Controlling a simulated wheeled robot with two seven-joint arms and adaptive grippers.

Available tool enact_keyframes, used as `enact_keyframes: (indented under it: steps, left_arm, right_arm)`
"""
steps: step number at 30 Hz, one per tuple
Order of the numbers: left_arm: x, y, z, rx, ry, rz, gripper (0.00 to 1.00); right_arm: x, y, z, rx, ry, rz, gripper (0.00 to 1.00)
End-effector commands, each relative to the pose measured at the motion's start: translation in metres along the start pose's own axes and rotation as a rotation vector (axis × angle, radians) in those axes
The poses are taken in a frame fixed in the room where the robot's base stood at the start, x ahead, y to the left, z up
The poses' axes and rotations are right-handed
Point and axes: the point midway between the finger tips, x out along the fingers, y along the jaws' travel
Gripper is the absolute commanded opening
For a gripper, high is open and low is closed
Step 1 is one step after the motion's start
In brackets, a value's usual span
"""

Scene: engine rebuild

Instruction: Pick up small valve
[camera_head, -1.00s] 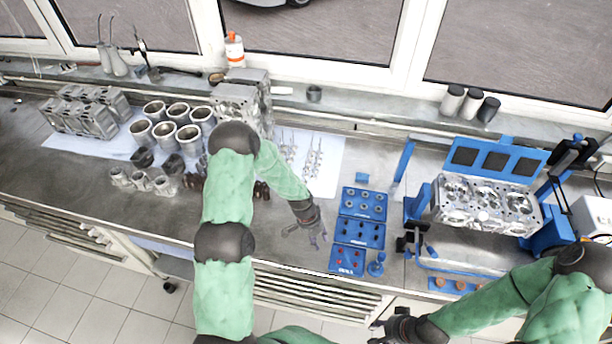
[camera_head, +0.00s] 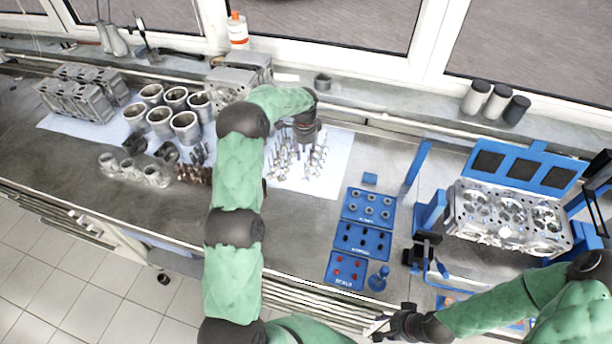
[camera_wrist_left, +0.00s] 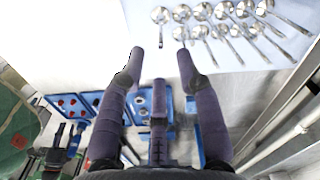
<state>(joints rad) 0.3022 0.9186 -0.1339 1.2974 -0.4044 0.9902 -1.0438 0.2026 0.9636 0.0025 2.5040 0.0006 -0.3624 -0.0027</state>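Several silver valves (camera_head: 318,157) stand or lie in rows on a white sheet (camera_head: 335,180) at the middle of the bench. In the left wrist view the valves (camera_wrist_left: 218,32) show round heads and thin stems in two rows. Heads in the nearer row look slightly smaller. My left gripper (camera_head: 302,146) is over the far part of the sheet, above the valves. In the left wrist view its three fingers (camera_wrist_left: 160,58) are spread with nothing between them, and the valves are beyond the fingertips. My right gripper (camera_head: 380,328) is empty at the front edge, its fingers apart.
Blue trays (camera_head: 362,240) with small parts stand right of the sheet. A cylinder head (camera_head: 510,215) sits on a blue stand at right. Cylinder liners (camera_head: 160,122) and engine blocks (camera_head: 75,98) fill the left. A bottle (camera_head: 237,30) stands on the sill behind.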

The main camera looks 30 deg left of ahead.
Motion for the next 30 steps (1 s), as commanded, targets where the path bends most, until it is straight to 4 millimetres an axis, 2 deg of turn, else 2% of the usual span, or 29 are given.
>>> enact_keyframes:
  steps: [3,11,19,24,30]
  left_arm:
    - [0.019,0.001,0.0,-0.001,-0.001,0.004,0.34]
    - [0.045,0.001,0.0,-0.003,0.001,0.002,0.34]
    - [0.082,0.001,0.0,-0.003,0.0,0.002,0.34]
    - [0.091,0.001,0.0,-0.003,0.002,0.0,0.34]
    - [0.092,0.001,0.0,-0.003,0.002,0.0,0.34]
  right_arm:
    - [-0.002,-0.001,0.0,0.0,0.001,0.0,0.4]
    - [-0.003,-0.001,0.0,0.0,0.001,0.0,0.4]
    - [-0.006,-0.002,0.0,0.0,0.001,0.0,0.4]
    - [-0.007,-0.003,0.0,0.0,0.001,0.0,0.4]
    - [-0.007,-0.002,0.0,0.0,0.001,0.0,0.4]
